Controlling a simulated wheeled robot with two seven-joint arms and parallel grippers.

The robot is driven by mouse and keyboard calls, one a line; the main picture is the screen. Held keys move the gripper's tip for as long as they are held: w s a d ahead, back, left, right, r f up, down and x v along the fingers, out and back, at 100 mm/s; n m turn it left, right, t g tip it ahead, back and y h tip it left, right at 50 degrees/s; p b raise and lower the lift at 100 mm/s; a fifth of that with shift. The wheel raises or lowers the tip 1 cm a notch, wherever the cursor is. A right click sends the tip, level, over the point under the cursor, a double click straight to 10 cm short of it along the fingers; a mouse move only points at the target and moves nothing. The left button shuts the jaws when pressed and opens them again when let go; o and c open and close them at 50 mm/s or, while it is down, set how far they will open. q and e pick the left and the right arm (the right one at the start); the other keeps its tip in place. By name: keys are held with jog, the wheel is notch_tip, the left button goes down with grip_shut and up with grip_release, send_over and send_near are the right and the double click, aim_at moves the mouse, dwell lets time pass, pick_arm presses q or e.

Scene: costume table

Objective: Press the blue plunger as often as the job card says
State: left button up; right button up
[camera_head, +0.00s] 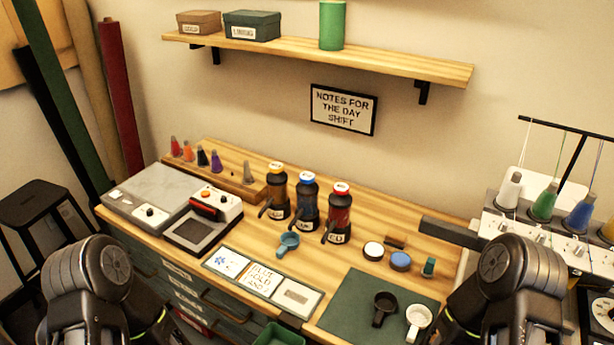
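A dark pump bottle with a blue plunger top (308,178) stands upright on the wooden table, between a yellow-topped bottle (277,190) and a red-topped bottle (338,212). A framed holder in front carries cards: one with blue marks (228,263), a middle card with handwritten lines (264,280), and a right one (297,296). The middle card's writing is too small to read surely. A teal scoop-like cup (288,243) lies between the cards and bottles. Links of my two arms show at the lower left and lower right; neither gripper's fingertips are visible. Nothing touches the blue plunger.
A dark green mat (345,315) holds a black cup (384,305) and a white cup (418,318). A grey machine (190,230) stands left and a threaded sewing machine (560,225) right. Small round pots (400,260) sit right of the bottles. A shelf (400,65) hangs above.

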grip_shut()
dwell(1.4)
